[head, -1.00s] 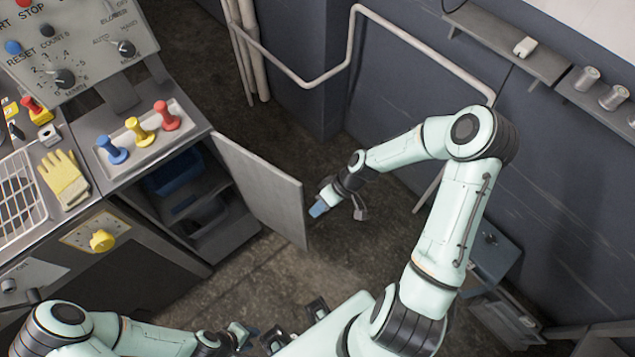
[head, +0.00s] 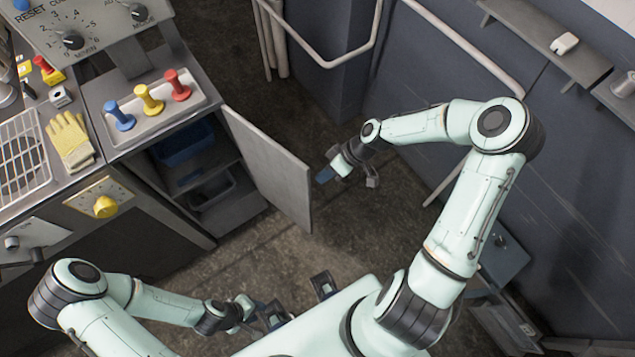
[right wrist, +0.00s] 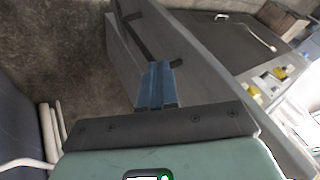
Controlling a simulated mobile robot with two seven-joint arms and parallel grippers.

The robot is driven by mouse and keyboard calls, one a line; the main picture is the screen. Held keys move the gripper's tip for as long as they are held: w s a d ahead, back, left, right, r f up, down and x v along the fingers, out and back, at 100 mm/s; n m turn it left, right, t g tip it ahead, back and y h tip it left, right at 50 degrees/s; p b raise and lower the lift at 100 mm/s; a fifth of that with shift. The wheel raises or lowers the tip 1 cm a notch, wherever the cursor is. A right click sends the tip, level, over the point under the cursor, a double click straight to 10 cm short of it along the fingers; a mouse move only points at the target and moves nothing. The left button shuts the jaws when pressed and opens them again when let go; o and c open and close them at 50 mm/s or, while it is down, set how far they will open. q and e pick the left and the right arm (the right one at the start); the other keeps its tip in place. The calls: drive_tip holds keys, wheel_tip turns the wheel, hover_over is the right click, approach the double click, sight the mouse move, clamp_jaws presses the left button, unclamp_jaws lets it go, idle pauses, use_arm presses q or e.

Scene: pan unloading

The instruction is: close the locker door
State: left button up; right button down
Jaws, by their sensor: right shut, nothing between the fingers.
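The locker door (head: 268,172) is a plain grey panel in the head view. It stands wide open, swung out from the front of the locker (head: 212,185) under the counter. My right gripper (head: 325,175) is shut and empty, just beyond the door's free edge on the right. In the right wrist view, its blue fingers (right wrist: 156,88) show in front of the door's outer face (right wrist: 195,75), which carries a dark bar handle (right wrist: 150,38). Whether they touch the door is unclear. My left gripper (head: 264,309) is low in the head view, away from the door; its jaws are too small to read.
Blue, yellow and red knobbed pieces (head: 150,98) stand in a tray on the counter, beside a yellow glove (head: 70,140). Bins (head: 190,140) sit inside the locker. A wall pipe (head: 460,45) and dark wall lie behind my right arm. Floor (head: 255,245) before the locker is clear.

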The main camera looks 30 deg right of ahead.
drive_tip(key=a, duration=0.1)
drive_tip(key=s+a, duration=0.1)
drive_tip(key=a, duration=0.1)
drive_tip(key=shift+s+a+r, duration=0.1)
drive_tip(key=shift+s+r, duration=0.05)
idle(0.4)
